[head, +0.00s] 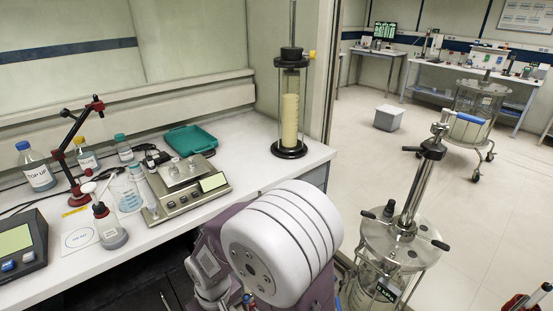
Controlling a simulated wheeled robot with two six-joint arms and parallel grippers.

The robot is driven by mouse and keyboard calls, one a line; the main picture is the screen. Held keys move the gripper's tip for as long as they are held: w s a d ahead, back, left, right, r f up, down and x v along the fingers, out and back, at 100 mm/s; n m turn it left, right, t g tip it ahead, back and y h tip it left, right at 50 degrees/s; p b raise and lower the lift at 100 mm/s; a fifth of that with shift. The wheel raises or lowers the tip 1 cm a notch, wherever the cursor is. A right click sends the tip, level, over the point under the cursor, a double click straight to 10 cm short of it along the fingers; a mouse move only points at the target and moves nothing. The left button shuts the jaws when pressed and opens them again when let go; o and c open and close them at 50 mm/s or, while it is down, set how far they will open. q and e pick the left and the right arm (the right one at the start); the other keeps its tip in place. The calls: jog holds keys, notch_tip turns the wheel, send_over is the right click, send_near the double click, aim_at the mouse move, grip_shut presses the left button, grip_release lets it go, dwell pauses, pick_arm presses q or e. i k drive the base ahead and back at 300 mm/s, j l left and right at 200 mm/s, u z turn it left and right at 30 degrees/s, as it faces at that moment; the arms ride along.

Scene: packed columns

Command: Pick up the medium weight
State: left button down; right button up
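A balance (185,198) with a lit display stands on the white bench at left. Small shiny metal pieces that look like weights (192,162) are on or just behind its pan. They are too small to tell how many there are or which is the medium one. A large white and purple arm part, which looks like mine, fills the lower middle in front of the bench. No fingertips of my left or right gripper can be made out.
A teal tray (190,139) lies behind the balance. A flask (108,228), a beaker (127,194), bottles (37,168) and a red clamp arm (75,143) crowd its left. A packed column (290,108) stands at the bench's right end. A wheeled vessel (400,243) stands at right.

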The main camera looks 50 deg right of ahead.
aim_at(192, 164)
jog(key=z, duration=0.95)
